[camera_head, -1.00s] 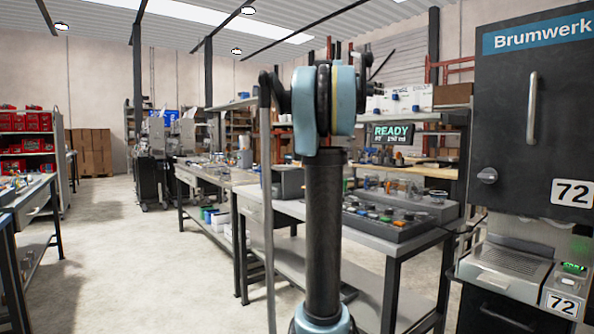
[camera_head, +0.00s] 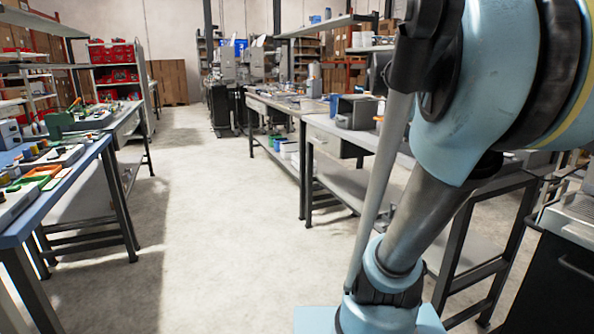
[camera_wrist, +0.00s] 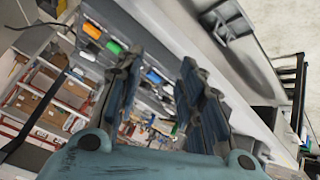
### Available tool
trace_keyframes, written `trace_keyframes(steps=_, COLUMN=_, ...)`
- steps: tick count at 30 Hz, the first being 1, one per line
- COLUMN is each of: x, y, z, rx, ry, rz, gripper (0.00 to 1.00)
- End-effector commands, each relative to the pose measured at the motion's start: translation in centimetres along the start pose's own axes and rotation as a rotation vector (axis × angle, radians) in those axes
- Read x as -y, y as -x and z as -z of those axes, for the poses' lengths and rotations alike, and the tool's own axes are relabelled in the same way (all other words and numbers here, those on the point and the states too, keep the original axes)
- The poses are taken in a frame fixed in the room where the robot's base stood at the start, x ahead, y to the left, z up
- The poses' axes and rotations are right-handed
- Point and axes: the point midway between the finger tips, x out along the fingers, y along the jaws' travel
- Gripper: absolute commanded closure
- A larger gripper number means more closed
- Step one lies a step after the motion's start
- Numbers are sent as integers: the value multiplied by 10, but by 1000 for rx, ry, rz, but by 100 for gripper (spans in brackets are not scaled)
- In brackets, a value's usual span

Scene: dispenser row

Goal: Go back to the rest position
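My gripper (camera_wrist: 162,64) shows only in the wrist view. Its two dark fingers stand apart with a clear gap, and nothing is held between them. Behind the fingers is a tilted view of a grey bench tray with green, orange and blue items; the distance to it cannot be told. In the head view my blue and grey arm fills the right side, its links folded up close to the camera. My gripper is outside that view.
A blue-edged bench (camera_head: 66,168) with small parts stands at the left. A long grey workbench (camera_head: 335,135) runs behind my arm. A dark machine with a metal top (camera_head: 575,225) is at the right edge. The pale floor (camera_head: 220,230) between the benches is clear.

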Motion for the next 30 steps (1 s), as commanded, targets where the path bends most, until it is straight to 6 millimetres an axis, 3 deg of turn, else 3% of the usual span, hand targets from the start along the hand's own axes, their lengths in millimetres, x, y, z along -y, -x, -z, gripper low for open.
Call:
trace_keyframes(steps=1, x=9, y=-5, z=-30, rx=35, ry=37, rz=34, gripper=65)
trace_keyframes(steps=9, x=56, y=-24, z=-190, rx=218, ry=273, rz=259, gripper=65)
trace_keyframes(steps=12, x=71, y=-29, z=-247, rx=272, ry=365, rz=354, gripper=65)
trace_keyframes(steps=16, x=86, y=-32, z=-308, rx=324, ry=466, rz=465, gripper=65)
trace_keyframes(steps=18, x=92, y=-33, z=-331, rx=341, ry=507, rz=510, gripper=65)
trace_keyframes(steps=22, x=97, y=-33, z=-356, rx=360, ry=552, rz=563, gripper=65)
trace_keyframes(steps=30, x=99, y=-33, z=-361, rx=363, ry=563, rz=575, gripper=65)
